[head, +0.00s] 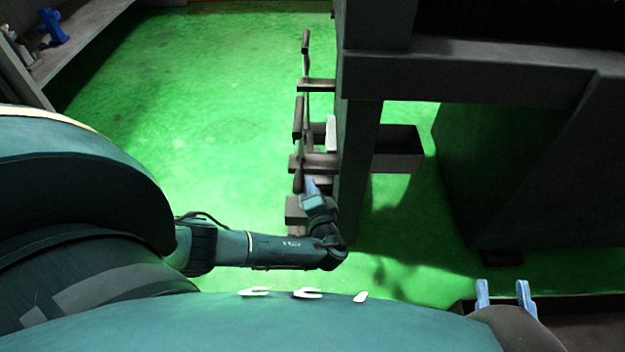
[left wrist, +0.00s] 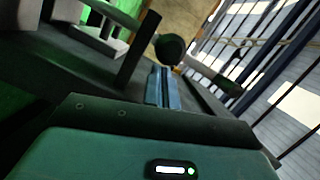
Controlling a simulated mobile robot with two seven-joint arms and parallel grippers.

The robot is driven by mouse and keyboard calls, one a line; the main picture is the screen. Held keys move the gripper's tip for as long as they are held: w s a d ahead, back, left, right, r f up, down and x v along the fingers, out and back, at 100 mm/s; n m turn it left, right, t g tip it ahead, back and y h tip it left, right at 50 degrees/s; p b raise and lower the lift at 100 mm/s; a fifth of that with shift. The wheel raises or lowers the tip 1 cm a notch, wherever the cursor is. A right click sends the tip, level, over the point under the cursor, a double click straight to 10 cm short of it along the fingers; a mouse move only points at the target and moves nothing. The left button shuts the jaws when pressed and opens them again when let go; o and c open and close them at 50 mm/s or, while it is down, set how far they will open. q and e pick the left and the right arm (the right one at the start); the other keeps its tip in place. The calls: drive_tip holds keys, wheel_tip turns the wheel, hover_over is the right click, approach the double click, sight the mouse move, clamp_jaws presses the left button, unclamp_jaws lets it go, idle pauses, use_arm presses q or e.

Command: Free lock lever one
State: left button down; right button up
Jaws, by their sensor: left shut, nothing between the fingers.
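Dark lever-like parts stand on brackets beside the grey machine frame in the head view: an upper lever (head: 305,45) and a lower lever (head: 298,120). I cannot tell which one is lock lever one. My left gripper (head: 309,184) is at the lower end of the lower group, its fingers shut with nothing between them. In the left wrist view the shut blue fingers (left wrist: 162,87) point at a dark rod with a round end (left wrist: 169,48), very near it; contact cannot be told. My right gripper (head: 503,292) is at the lower right, its two blue fingers apart and empty.
The grey machine frame (head: 357,150) stands just right of the levers, with a dark box (head: 398,150) behind its post. A shelf with a blue object (head: 52,27) is at the top left. The green floor (head: 190,90) left of the levers is clear.

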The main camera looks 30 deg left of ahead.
use_arm(q)
drive_tip(key=shift+s+a, duration=0.1)
use_arm(e)
drive_tip(key=shift+w+a, duration=0.1)
use_arm(q)
drive_tip(key=shift+s+f, duration=0.1)
use_arm(e)
drive_tip(key=shift+r, duration=0.1)
use_arm(q)
drive_tip(key=shift+s+a+m+t+h, duration=0.2)
drive_tip(key=shift+a+m+t+h, duration=0.1)
drive_tip(key=shift+t+h, duration=0.15)
